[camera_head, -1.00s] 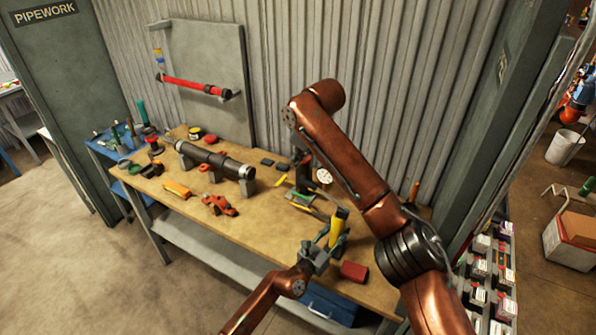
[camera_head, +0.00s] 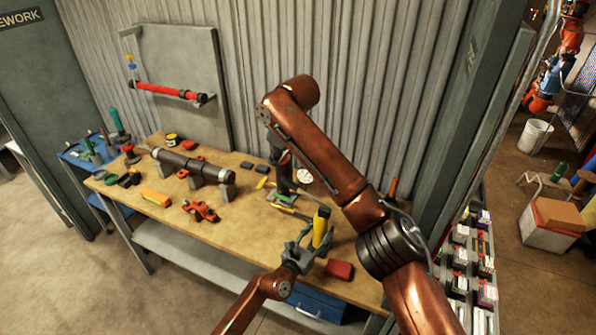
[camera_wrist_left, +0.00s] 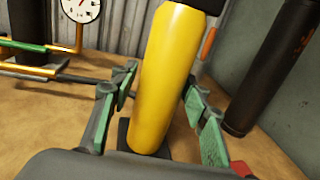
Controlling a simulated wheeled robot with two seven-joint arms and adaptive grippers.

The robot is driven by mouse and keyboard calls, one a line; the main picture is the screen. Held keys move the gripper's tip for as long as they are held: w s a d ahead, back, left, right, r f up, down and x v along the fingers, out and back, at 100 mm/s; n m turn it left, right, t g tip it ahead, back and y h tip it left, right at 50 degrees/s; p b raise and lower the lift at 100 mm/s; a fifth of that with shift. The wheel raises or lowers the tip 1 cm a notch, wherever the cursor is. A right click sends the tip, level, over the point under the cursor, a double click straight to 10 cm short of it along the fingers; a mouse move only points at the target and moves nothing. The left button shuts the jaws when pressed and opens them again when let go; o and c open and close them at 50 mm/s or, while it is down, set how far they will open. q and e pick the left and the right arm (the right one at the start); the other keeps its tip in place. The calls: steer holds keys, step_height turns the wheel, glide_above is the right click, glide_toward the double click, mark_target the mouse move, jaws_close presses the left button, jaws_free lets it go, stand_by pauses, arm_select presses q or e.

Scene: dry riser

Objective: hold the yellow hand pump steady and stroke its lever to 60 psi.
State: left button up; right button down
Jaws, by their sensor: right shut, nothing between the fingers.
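The yellow hand pump (camera_head: 321,227) stands upright near the right end of the bench, and its yellow barrel (camera_wrist_left: 166,80) fills the middle of the left wrist view. My left gripper (camera_head: 306,243) is open around the barrel. One finger is on each side, and a gap shows at the left finger (camera_wrist_left: 118,95). The white-faced gauge (camera_head: 304,175) stands behind the pump and shows in the left wrist view (camera_wrist_left: 80,8); its reading is too small to tell. My right gripper (camera_head: 284,177) is shut and empty left of the gauge, partly hidden by my right arm. I cannot make out the lever clearly.
A dark pipe on supports (camera_head: 190,164) lies along the bench's left half. A red clamp-like tool (camera_head: 200,210) and an orange block (camera_head: 156,197) lie in front of it. A red block (camera_head: 340,270) lies near the pump. Bare bench (camera_head: 235,235) shows left of my left gripper.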

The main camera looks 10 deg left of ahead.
arm_select(q)
steer(key=shift+o, duration=1.1)
